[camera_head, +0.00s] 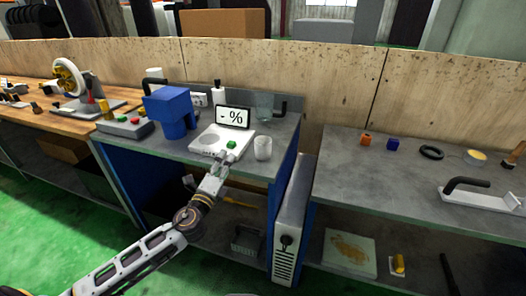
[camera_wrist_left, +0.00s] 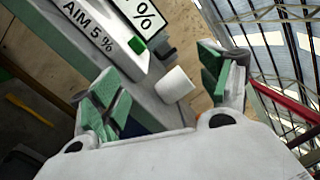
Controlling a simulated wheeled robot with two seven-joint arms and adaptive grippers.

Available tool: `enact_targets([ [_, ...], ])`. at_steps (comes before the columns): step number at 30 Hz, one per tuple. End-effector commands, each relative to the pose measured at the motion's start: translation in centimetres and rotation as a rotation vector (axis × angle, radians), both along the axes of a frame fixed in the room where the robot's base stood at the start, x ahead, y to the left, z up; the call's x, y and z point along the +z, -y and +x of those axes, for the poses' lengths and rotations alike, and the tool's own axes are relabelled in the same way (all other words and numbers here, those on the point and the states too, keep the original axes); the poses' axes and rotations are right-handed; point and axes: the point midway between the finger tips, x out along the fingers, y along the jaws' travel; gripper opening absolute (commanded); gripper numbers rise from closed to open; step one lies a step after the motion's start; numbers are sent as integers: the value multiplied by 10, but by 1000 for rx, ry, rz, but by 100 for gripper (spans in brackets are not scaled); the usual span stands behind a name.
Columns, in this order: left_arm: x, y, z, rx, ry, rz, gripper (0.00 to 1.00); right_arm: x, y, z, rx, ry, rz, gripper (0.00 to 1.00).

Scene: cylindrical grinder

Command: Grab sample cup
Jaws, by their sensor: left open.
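A small white cup (camera_head: 263,148) stands upright at the front edge of the grey bench, right of the white scale (camera_head: 207,143). It also shows in the left wrist view (camera_wrist_left: 175,85), between and beyond the fingers. My left gripper (camera_head: 222,163) is in front of the bench edge, left of the cup and close to the scale's front. My right gripper is not in view.
The scale has a green button (camera_head: 231,144) and a display (camera_head: 232,117) reading "- %". A blue machine (camera_head: 171,112) stands left of it, and a clear glass (camera_head: 263,106) behind the cup. A second bench (camera_head: 350,170) lies to the right across a gap.

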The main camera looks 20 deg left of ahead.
Motion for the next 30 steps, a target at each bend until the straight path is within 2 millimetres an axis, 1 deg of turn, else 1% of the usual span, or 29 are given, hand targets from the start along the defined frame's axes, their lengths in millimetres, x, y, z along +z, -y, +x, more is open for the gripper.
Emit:
enact_targets([
  [1,7,3,5,-35,25,87,77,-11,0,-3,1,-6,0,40],
  [3,15,10,10,-82,55,208,77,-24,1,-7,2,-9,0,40],
  [8,25,22,19,-186,113,492,77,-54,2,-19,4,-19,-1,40],
  [12,25,28,26,-271,147,745,77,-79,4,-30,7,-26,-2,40],
  [15,22,29,30,-322,161,909,77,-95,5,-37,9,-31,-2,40],
  [18,17,26,32,-359,165,1035,77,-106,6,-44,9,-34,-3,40],
  [23,13,24,34,-391,166,1139,77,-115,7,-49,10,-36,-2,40],
  [30,12,23,35,-395,165,1152,77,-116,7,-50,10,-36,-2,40],
])
